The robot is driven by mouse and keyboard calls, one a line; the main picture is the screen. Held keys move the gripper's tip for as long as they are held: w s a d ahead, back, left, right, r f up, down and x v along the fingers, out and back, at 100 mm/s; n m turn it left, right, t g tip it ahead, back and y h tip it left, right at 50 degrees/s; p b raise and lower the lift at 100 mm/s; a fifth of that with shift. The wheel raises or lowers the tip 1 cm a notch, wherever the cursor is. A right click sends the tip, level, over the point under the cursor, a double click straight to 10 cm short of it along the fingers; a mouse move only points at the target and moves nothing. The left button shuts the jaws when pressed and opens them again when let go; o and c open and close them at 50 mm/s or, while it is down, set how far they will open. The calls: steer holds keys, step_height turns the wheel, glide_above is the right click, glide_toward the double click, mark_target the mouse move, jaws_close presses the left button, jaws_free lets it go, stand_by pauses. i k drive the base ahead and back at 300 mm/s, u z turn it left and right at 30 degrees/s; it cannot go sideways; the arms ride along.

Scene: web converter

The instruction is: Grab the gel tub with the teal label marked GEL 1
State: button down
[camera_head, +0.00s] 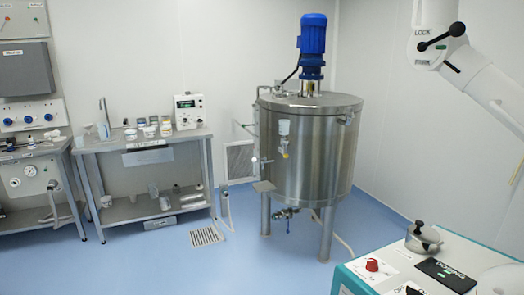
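Several small pale tubs (148,130) stand on the steel bench (135,146) against the back wall, at the left of the head view. Some labels look white or yellowish. The tubs are too small and far away for me to read GEL 1 or pick out a teal label. The bench is across the room, apart from me. My gripper is not in view.
A large steel tank (310,150) with a blue motor (312,38) stands right of the bench. A teal and white machine (375,268) fills the near right corner, below a white jointed arm (480,75) marked LOCK. Blue floor (165,260) lies clear before the bench.

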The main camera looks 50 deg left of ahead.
mark_target(131, 135)
steer(key=u, duration=0.2)
steer(key=k, duration=0.45)
steer(key=u, duration=2.2)
steer(key=i, duration=1.8)
steer(key=u, duration=1.2)
steer(key=i, duration=2.95)
steer(key=z, duration=0.6)
steer(key=i, duration=2)
steer(key=z, duration=0.65)
steer(key=i, duration=0.6)
